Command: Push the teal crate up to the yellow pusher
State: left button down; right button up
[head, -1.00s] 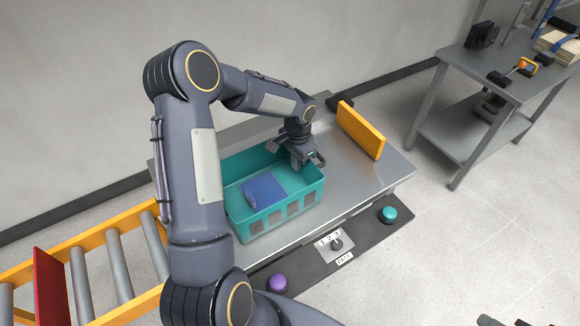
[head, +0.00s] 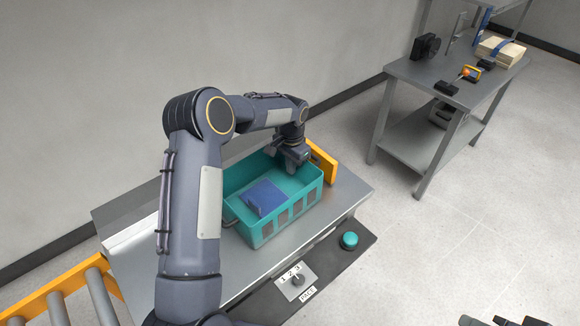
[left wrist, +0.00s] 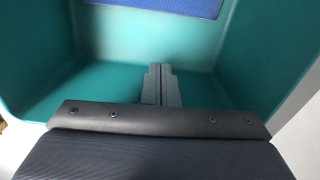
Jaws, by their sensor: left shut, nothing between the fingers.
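The teal crate (head: 259,229) stands on the steel table with a flat blue item (head: 264,196) lying in it. The yellow pusher (head: 327,165) stands upright just beyond the crate's right end. The crate's end overlaps it in the head view; whether they touch I cannot tell. My left gripper (head: 293,163) reaches down inside the crate near its right end. In the left wrist view its fingers (left wrist: 161,84) are shut and empty, with teal walls (left wrist: 95,90) around them. Part of my right gripper (head: 503,321) shows at the bottom edge.
The steel table (head: 345,197) has a bare strip in front of the crate. A dark panel in front carries a numbered knob (head: 297,281) and a teal button (head: 349,240). A roller conveyor (head: 60,300) is at the left. A grey bench (head: 410,78) stands at the back right.

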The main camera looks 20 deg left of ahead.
pick_arm(q)
jog(key=shift+w+r, duration=0.1)
jog(key=shift+r, duration=0.25)
notch_tip(320, 180, up, 7)
